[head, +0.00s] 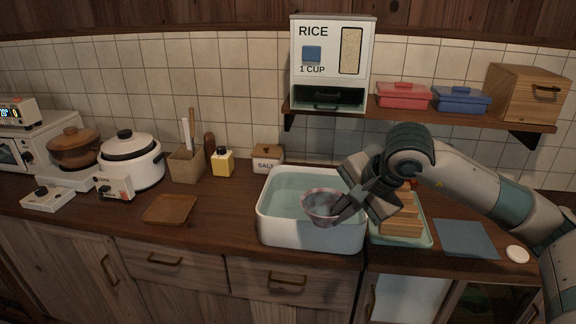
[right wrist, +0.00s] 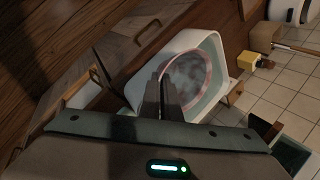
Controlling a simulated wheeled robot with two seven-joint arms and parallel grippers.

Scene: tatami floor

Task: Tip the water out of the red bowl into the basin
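The red bowl (head: 318,205), pinkish with a darker rim, is over the white basin (head: 272,233) on the counter. My right gripper (head: 343,208) comes in from the right with its fingers at the bowl's right rim. In the right wrist view the bowl (right wrist: 187,78) shows a mottled grey inside; whether this is water I cannot tell. There the fingers (right wrist: 166,90) are close together across the bowl's near rim. The bowl looks about upright, within the outline of the basin (right wrist: 217,52). My left gripper is not in view.
A salt box (head: 267,157) and yellow bottle (head: 222,162) stand behind left. A shelf (head: 440,118) with a rice dispenser (head: 330,55) hangs above.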

